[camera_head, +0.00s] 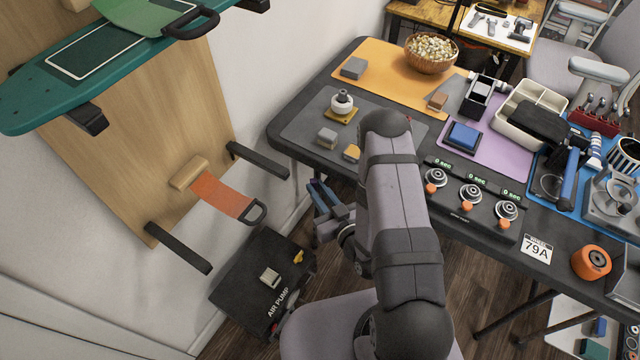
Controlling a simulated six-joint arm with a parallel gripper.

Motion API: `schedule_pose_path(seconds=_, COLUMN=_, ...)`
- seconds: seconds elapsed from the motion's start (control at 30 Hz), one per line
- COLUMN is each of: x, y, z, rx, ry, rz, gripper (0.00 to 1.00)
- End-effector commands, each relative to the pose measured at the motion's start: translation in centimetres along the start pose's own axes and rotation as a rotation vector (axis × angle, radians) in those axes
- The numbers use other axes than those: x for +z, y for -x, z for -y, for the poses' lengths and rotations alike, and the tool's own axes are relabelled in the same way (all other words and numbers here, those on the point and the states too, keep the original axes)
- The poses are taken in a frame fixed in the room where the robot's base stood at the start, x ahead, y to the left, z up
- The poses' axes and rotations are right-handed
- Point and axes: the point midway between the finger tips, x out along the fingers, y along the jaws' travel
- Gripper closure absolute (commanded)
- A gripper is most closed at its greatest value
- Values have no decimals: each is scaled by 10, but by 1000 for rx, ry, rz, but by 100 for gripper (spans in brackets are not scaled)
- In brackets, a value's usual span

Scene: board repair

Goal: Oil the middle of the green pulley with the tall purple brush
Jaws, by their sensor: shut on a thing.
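My gripper (323,196) hangs past the left edge of the table, above the floor and right of the wooden panel. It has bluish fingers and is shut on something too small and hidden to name. I cannot make out the tall purple brush or a green pulley in this view. My arm covers part of the table's near left side.
The dark table (290,128) carries several blocks, a wooden bowl (431,53), a purple mat (518,152) and three dials. Left, a wooden panel (120,150) holds an orange strap (222,196) and dark pegs. An air pump box (240,285) stands below.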

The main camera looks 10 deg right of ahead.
Motion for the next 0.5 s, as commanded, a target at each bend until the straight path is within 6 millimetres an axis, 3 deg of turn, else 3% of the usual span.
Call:
schedule_pose_path(seconds=0.03, x=-16, y=4, z=1, rx=-5, ry=-1, rz=3, gripper=100)
schedule_pose_path(seconds=0.5, x=-77, y=24, z=9, rx=-65, ry=-4, rz=57, gripper=100)
